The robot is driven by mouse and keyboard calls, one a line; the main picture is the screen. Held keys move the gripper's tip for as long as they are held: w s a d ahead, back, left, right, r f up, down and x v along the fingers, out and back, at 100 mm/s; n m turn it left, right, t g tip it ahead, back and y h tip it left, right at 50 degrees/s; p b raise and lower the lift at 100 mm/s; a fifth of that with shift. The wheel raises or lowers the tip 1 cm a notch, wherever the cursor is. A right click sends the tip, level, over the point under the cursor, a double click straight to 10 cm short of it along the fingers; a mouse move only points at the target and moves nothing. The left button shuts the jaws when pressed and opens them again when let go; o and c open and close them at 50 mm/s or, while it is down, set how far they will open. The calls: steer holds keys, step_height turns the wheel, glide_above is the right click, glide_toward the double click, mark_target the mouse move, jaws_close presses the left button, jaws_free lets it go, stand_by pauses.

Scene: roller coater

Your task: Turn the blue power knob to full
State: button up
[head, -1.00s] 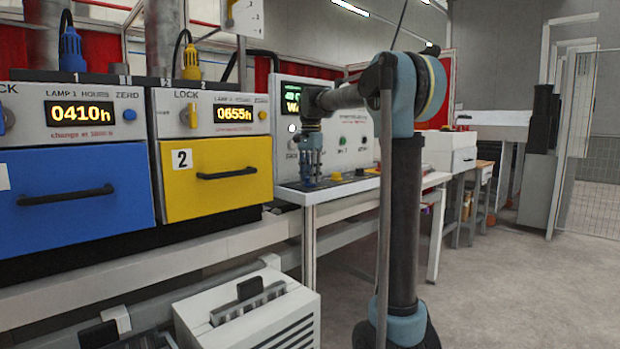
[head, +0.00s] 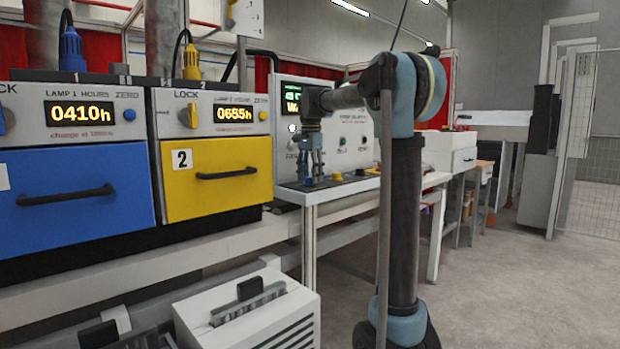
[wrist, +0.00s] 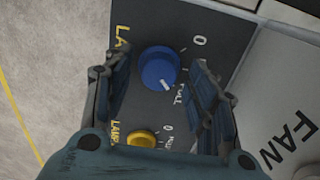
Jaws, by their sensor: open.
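The blue power knob (wrist: 157,66) sits on a dark control panel in the wrist view. Its white mark points down and slightly right, near the word FULL; the 0 is at its upper right. My gripper (wrist: 162,70) is open, with one finger left of the knob and one right of it. I see a gap on both sides of the knob. In the head view my gripper (head: 309,172) points down over the front panel of the grey console (head: 350,128), and its fingers partly hide the blue knob.
A yellow knob (wrist: 142,139) lies just below the blue one in the wrist view, close to my fingers. The light FAN panel (wrist: 285,110) is at the right. Yellow (head: 217,180) and blue (head: 75,190) lamp drawers stand left of the console in the head view.

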steer(key=shift+r, duration=0.1)
step_height(320, 180, up, 12)
stand_by(0.5)
steer(key=s+d+f+n+t, duration=0.1)
steer(key=s+d+f+n, duration=0.4)
steer(key=s+f, duration=0.85)
steer(key=s+d+f+n+t, duration=0.1)
steer(key=s+d+f+n, duration=0.1)
steer(key=s+d+f, duration=0.9)
steer(key=s+f+n, duration=0.1)
steer(key=s+f, duration=0.6)
steer(key=f, duration=0.2)
steer(key=s+a+f+n, duration=0.1)
steer(key=s+f+n, duration=0.1)
steer(key=s+f, duration=0.5)
step_height(320, 180, down, 2)
steer(key=shift+a+f, duration=0.2)
